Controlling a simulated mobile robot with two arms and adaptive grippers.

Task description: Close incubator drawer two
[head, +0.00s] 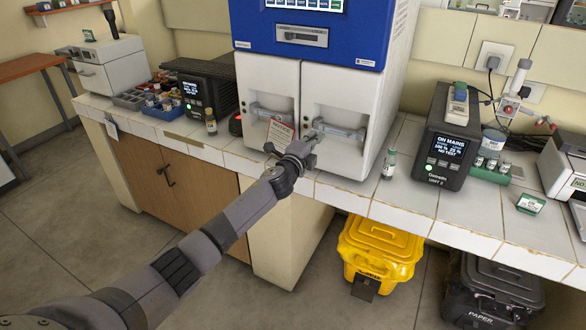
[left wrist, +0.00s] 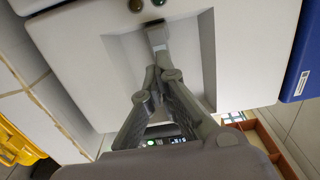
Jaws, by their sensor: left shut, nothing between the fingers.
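The incubator (head: 395,70) has a blue upper panel and two white fronts side by side below it. The left front (head: 262,78) and the right front (head: 343,92) each have a recess with a grey bar handle. A paper tag hangs at the left handle. I cannot read which front is drawer two, nor tell how far either stands out. My left gripper (head: 316,136) is shut and empty, in front of the right front near its handle's left end. In the left wrist view, the shut fingers (left wrist: 157,35) point at a white recessed front (left wrist: 232,45); contact is unclear. My right gripper is out of view.
On the counter, a small vial (head: 389,164) and a dark power unit (head: 445,140) stand right of the incubator. A brown bottle (head: 211,122) and another dark unit (head: 205,88) stand left. A yellow bin (head: 380,250) and a black bin (head: 492,290) are below the counter.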

